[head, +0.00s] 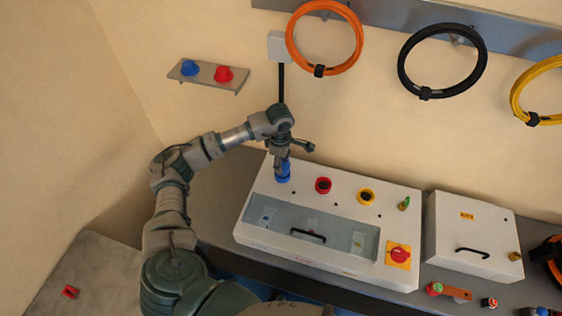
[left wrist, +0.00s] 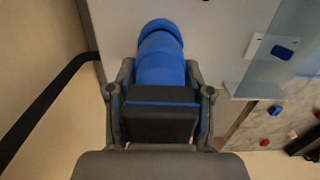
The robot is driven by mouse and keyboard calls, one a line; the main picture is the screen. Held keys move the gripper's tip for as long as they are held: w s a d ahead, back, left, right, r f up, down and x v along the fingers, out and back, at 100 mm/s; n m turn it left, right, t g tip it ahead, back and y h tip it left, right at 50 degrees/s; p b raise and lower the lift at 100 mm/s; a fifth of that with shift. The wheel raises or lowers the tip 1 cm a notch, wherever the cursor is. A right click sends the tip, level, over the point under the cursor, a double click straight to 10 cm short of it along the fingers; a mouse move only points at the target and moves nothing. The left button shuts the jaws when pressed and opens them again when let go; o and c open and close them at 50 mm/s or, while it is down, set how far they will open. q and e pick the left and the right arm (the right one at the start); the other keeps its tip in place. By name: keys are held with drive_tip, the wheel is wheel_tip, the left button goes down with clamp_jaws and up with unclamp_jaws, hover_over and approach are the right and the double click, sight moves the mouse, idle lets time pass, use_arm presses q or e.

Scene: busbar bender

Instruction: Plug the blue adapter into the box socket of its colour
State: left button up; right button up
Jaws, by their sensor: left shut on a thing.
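The blue adapter (left wrist: 160,70) is between the fingers of my left gripper (left wrist: 160,100) in the left wrist view, its far end against or close to the white box face. In the head view my left gripper (head: 281,160) points down at the top left of the white box (head: 262,205), shut on the blue adapter (head: 283,174). I cannot tell whether the adapter is seated in a socket, as its far end hides what is under it. A red socket (head: 323,185) and a yellow socket (head: 366,196) sit to the right on the box. My right gripper is not in view.
The box has a clear window with a black handle (head: 308,236) and a red knob (head: 400,254). A second white box (head: 470,240) stands to the right. A wall shelf (head: 208,77) holds a blue and a red piece. Cable coils hang above.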

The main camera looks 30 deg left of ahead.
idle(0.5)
use_arm(q)
drive_tip(key=shift+f+b, duration=0.4)
drive_tip(key=shift+b, duration=0.05)
drive_tip(key=shift+f+b, duration=0.6)
drive_tip(key=shift+f, duration=0.15)
drive_tip(key=o, duration=1.4)
drive_tip(key=shift+c, duration=0.2)
wheel_tip(320, 180, up, 12)
drive_tip(key=shift+a+f, duration=0.1)
drive_tip(key=shift+a, duration=0.05)
